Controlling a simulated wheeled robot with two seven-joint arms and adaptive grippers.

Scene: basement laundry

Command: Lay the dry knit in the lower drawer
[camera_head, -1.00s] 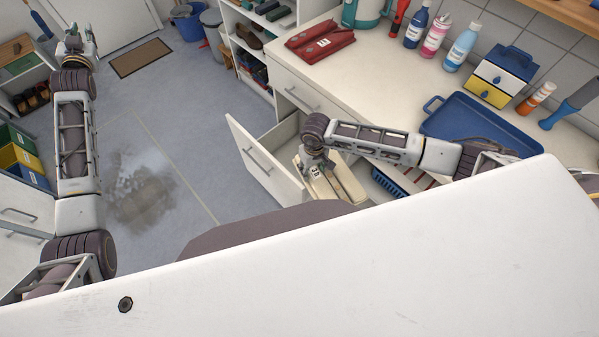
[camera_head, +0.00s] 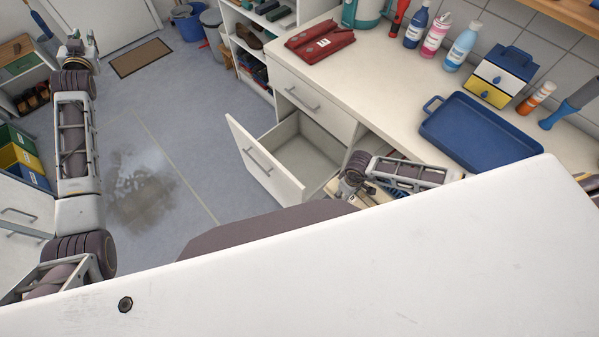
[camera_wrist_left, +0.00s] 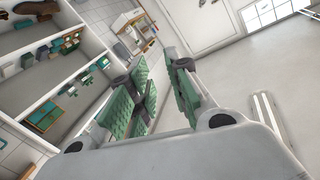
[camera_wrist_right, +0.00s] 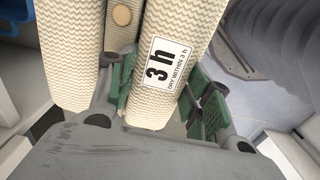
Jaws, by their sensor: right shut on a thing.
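The lower drawer (camera_head: 263,160) stands open below a closed drawer (camera_head: 311,98), and the inside that shows is empty. My right gripper (camera_wrist_right: 168,95) is shut on a cream zigzag-patterned knit (camera_wrist_right: 205,20) with a "3 h, dry within 3 h" label. Other cream rolls of the same pattern, one with a round wooden button, show beside it; I cannot tell whether they are one piece. In the head view the right gripper is right of the drawer, mostly hidden by my arm and body. My left gripper (camera_head: 76,44) is open and empty, far left; it also shows in the left wrist view (camera_wrist_left: 168,88).
A blue tray (camera_head: 480,130), bottles (camera_head: 462,46), a small drawer box (camera_head: 502,75) and a red case (camera_head: 320,42) stand on the counter. Shelves (camera_head: 250,50) rise beyond the drawer. Floor left of the drawer is clear, with a dark wet patch (camera_head: 142,195).

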